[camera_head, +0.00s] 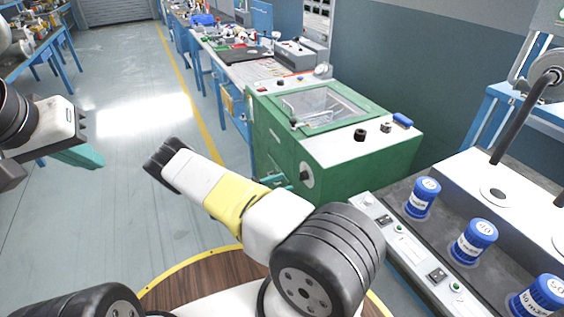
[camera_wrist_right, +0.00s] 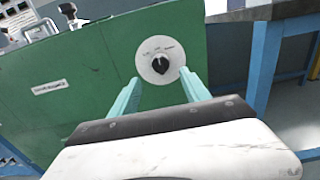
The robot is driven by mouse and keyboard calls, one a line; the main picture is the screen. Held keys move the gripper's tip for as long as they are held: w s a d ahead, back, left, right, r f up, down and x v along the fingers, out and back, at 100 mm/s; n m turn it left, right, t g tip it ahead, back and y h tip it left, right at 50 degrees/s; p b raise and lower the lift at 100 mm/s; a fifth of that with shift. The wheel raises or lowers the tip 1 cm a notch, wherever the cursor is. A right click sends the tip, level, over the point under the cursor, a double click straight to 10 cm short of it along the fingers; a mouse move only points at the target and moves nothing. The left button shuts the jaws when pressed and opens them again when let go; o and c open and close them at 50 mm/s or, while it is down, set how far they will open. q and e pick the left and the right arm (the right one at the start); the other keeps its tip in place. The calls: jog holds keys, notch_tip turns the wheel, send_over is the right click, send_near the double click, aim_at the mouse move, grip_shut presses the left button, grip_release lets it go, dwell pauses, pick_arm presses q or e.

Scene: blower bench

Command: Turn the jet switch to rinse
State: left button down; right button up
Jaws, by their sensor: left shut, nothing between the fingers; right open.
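The jet switch is a black knob on a round white dial (camera_wrist_right: 158,60) on the side of the green cabinet; in the head view the dial (camera_head: 307,175) shows edge-on at the cabinet's near side. My right gripper (camera_wrist_right: 157,90) is open, its teal fingers pointing at the cabinet on either side of the dial's lower part; I cannot tell whether they touch it. In the head view the right gripper (camera_head: 277,181) is partly hidden behind my own arm. The dial's lettering is too small to read. My left gripper (camera_head: 92,157) is shut and empty, away at the left over the floor.
The green cabinet (camera_head: 365,170) has a windowed lid and black knobs on top. A grey unit with several blue-lidded jars (camera_head: 422,197) stands at the right. A blue bench frame (camera_wrist_right: 262,60) is right of the cabinet in the wrist view. Open floor lies left.

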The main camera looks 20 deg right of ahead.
aim_at(300, 178)
jog(key=d, duration=0.7)
jog(key=shift+w+d, duration=0.2)
jog(key=shift+w, duration=0.05)
grip_shut()
jog(key=shift+m, duration=0.4)
jog(key=shift+w+m, duration=0.1)
jog(key=shift+m, duration=4)
